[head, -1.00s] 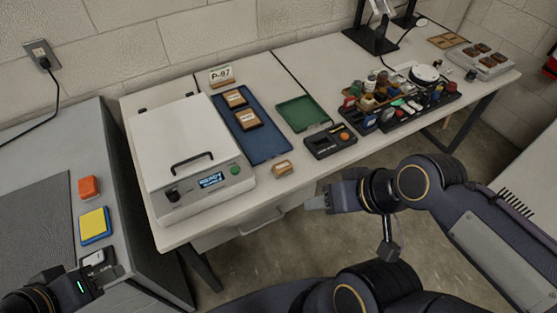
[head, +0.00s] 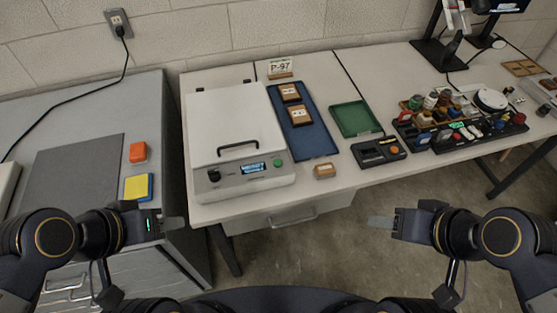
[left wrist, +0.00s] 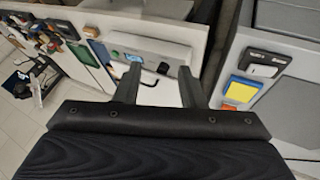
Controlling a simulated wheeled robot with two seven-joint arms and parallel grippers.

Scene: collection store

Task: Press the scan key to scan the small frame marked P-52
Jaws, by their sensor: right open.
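A white lidded scanner box (head: 238,120) with a black handle stands on the bench; its front has a black knob, a lit display (head: 253,168) and a green round key (head: 278,163). It also shows in the left wrist view (left wrist: 150,46). Two small brown frames, one farther (head: 289,92) and one nearer (head: 299,115), lie on a blue tray (head: 318,142). A third small frame (head: 325,171) lies near the bench's front edge. Their labels are too small to read surely. My left gripper (head: 178,224) is open and empty, before the grey cabinet. My right gripper (head: 378,220) is open and empty, before the bench.
A sign reading P-97 (head: 280,67) stands behind the blue tray. Right of it are a green tray (head: 356,118), a dark device with an orange button (head: 379,151) and a crowded dark rack (head: 470,134). Orange (head: 138,152) and yellow (head: 138,187) blocks lie on the left cabinet.

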